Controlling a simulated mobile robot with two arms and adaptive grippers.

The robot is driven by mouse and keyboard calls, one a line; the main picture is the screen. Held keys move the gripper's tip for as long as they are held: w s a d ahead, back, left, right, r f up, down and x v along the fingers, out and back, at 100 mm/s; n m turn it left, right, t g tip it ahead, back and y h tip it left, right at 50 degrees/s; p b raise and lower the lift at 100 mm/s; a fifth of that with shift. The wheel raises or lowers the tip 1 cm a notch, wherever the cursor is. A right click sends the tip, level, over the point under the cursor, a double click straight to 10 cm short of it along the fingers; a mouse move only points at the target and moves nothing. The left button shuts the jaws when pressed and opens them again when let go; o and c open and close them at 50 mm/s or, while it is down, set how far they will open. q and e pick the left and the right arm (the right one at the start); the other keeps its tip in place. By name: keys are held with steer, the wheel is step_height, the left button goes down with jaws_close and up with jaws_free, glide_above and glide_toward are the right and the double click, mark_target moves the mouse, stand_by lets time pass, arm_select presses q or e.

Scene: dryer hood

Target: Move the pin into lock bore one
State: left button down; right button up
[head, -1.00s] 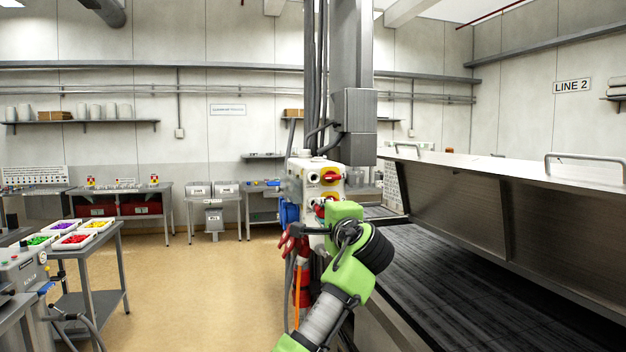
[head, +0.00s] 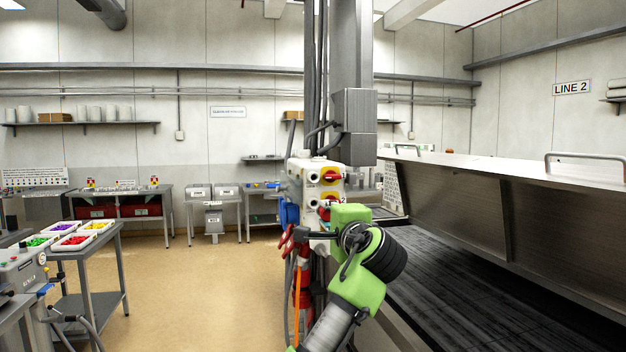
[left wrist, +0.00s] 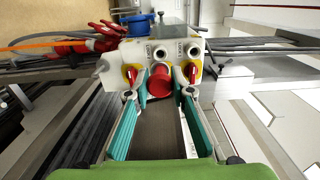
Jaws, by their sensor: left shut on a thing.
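A white lock box (head: 296,185) is mounted on the post in the head view. It also shows in the left wrist view (left wrist: 112,68), with two round dark bores, a left one (left wrist: 157,50) and a right one (left wrist: 194,50). Red switches on yellow plates flank the fingers. My left gripper (left wrist: 160,86) has its teal fingers shut on the pin, whose red round end (left wrist: 160,80) faces the wrist camera. The pin's far end is hidden, and it appears below the left bore in this view. My right gripper is out of view.
A steel hood (head: 560,215) over a dark belt (head: 450,275) stands to the right. Red clamps and an orange cable (head: 297,290) hang under the box. A table with coloured bins (head: 72,241) is at left. The middle floor is clear.

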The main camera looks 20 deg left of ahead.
arm_select(q)
steer(key=b+v, duration=0.1)
steer(key=v, duration=0.9)
steer(key=shift+b, duration=0.4)
steer(key=shift+w, duration=0.1)
